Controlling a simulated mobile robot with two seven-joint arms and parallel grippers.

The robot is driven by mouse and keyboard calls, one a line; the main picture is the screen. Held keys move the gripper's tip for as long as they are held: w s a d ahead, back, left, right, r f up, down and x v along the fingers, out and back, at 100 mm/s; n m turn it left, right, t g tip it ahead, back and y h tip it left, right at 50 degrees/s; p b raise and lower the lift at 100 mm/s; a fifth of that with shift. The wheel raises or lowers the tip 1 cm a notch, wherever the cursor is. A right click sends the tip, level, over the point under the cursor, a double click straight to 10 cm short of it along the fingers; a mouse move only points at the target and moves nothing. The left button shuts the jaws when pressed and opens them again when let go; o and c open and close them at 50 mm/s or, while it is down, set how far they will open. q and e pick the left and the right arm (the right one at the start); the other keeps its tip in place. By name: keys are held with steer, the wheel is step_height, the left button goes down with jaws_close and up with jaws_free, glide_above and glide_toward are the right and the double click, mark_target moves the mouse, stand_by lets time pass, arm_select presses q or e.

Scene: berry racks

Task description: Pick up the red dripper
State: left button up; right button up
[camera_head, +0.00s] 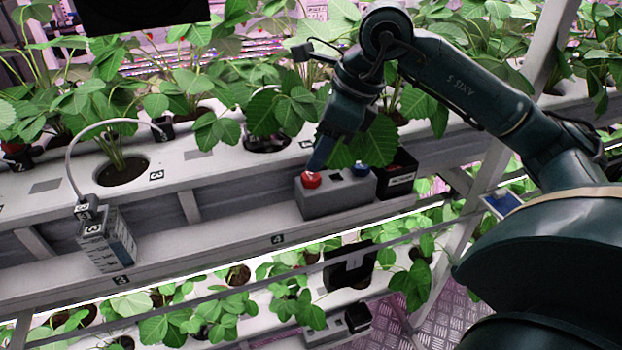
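A small piece with a red top and dark lower part (15,150) sits on the white planter at the far left edge, partly cut off and behind leaves; it may be the red dripper. A round red knob or button (311,180) is on top of a grey box (325,203) on the lower ledge. My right gripper (318,164) points down with its tips just above or touching the red knob. Its fingers look close together, but the gap between them is hidden from this angle. My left gripper is not in view.
A black dripper (163,127) with a grey hose leads to a labelled box (106,245) on the ledge. Strawberry leaves overhang the planter. A lower rack row runs beneath.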

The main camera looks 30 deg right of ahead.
mark_target(308, 174)
steer(key=x, duration=0.5)
steer(key=shift+d+f, duration=0.15)
steer(key=shift+f, duration=0.05)
